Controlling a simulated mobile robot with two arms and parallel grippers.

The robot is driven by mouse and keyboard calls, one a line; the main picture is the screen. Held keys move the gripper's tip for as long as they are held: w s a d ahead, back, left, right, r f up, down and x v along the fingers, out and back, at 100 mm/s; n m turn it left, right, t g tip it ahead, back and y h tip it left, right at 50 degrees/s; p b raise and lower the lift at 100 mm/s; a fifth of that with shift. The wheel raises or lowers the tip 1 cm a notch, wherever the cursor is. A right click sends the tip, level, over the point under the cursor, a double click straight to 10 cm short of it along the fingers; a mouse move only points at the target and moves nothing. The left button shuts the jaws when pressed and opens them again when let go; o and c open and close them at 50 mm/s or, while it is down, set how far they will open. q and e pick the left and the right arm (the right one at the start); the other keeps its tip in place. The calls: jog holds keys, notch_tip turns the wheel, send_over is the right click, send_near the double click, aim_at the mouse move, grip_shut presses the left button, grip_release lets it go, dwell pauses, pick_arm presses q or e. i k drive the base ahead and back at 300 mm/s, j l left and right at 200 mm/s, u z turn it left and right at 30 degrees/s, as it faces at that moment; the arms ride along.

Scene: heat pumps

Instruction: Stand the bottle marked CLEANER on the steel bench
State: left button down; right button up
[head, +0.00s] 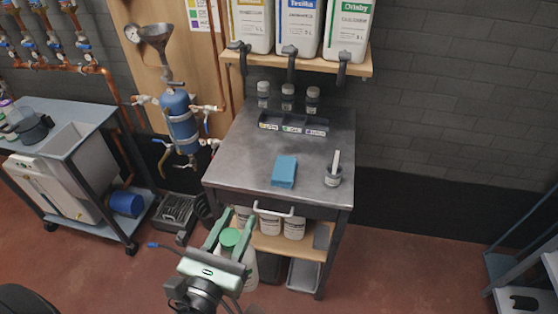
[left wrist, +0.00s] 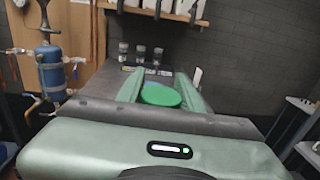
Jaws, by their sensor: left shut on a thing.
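My left gripper (head: 228,237) is shut on a white bottle with a green cap (head: 229,238), in front of the steel bench's near edge. The cap also shows between the fingers in the left wrist view (left wrist: 160,95). Most of the bottle's body is hidden behind my gripper, and I cannot read its label. The steel bench (head: 238,158) has a dark grey metal top with a drawer and a white handle below it. My right gripper is in neither view.
The top's front left is clear. White bottles (head: 294,227) stand on its lower shelf. Large canisters (head: 299,25) sit above.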

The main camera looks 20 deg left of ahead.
aim_at(246, 163)
jog(key=i+l+u, duration=0.1)
jog(key=u, duration=1.05)
jog(key=i+l, duration=0.1)
jog(key=l, duration=0.4)
jog(key=i+l, duration=0.1)
jog(key=l, duration=0.45)
jog(key=i+l, duration=0.1)
jog(key=l, duration=0.4)
